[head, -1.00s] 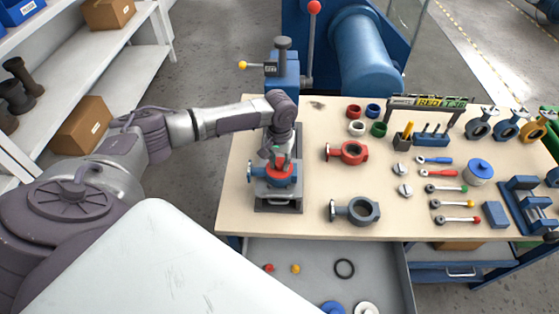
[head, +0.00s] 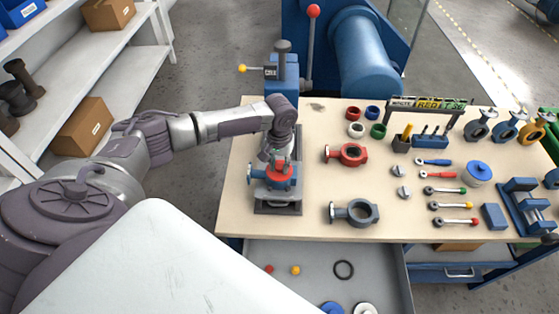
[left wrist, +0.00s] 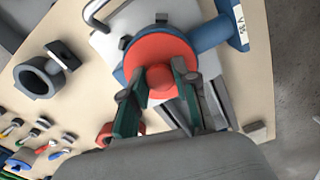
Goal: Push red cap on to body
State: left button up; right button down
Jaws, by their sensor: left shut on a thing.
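The red cap (left wrist: 160,56) is a round disc with a raised knob, and it sits at the top of the blue valve body (left wrist: 213,33). In the head view the red cap (head: 280,170) and blue body (head: 258,178) stand in the grey fixture (head: 278,208) at the table's left side. My left gripper (head: 279,162) comes down from above and is shut on the cap's knob; its two fingers (left wrist: 160,78) flank the knob in the left wrist view. Whether the cap is fully seated cannot be told. My right gripper is not in view.
A red valve body (head: 346,154) and a grey valve body (head: 354,213) lie to the right of the fixture. Coloured rings, tools and a blue-capped jar (head: 479,172) are farther right. A blue press (head: 285,72) stands behind the fixture.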

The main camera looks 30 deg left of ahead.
aim_at(279, 166)
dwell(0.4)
pick_arm(q)
jog(key=o, duration=1.1)
jog(key=shift+r, duration=0.1)
notch_tip(279, 166, up, 5)
jog(key=p, duration=0.6)
jog(key=shift+r+p, duration=0.55)
jog(key=shift+r, duration=0.45)
jog(key=shift+s+f, duration=0.1)
jog(key=shift+f, duration=0.05)
